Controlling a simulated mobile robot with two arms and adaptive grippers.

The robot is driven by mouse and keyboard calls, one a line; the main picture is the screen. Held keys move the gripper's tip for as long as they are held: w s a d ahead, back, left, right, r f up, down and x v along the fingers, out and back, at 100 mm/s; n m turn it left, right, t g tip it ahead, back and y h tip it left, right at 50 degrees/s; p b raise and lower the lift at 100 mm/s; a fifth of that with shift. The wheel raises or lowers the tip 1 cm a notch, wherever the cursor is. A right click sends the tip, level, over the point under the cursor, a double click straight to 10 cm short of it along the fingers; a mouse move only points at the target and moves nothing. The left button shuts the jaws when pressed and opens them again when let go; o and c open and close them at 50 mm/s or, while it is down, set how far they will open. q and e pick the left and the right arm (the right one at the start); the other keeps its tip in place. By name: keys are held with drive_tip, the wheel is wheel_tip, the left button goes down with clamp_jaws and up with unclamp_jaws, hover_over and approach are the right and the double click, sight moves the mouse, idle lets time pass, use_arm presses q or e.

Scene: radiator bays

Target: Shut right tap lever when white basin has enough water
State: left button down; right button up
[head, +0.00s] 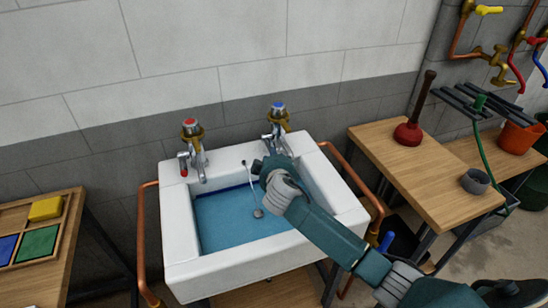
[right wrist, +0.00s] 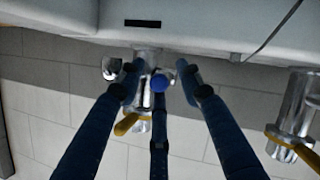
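The white basin (head: 178,235) holds blue water (head: 232,222). A dark blue line (head: 225,188) runs along its inner back wall, close to the water's far edge. The right tap (head: 278,118) has a blue cap and stands at the basin's back right. My right gripper (head: 268,168) is in front of this tap and hides its spout and any stream. My left gripper is not in view.
The left tap (head: 193,135), with a red cap and red-tipped lever, stands at the back left. Copper pipes (head: 145,240) flank the basin. A wooden bench (head: 425,175) with a red plunger (head: 408,132) and grey cup (head: 475,181) is at right. A tray of coloured blocks (head: 62,225) is at left.

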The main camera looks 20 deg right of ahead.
drive_tip(key=v, duration=1.2)
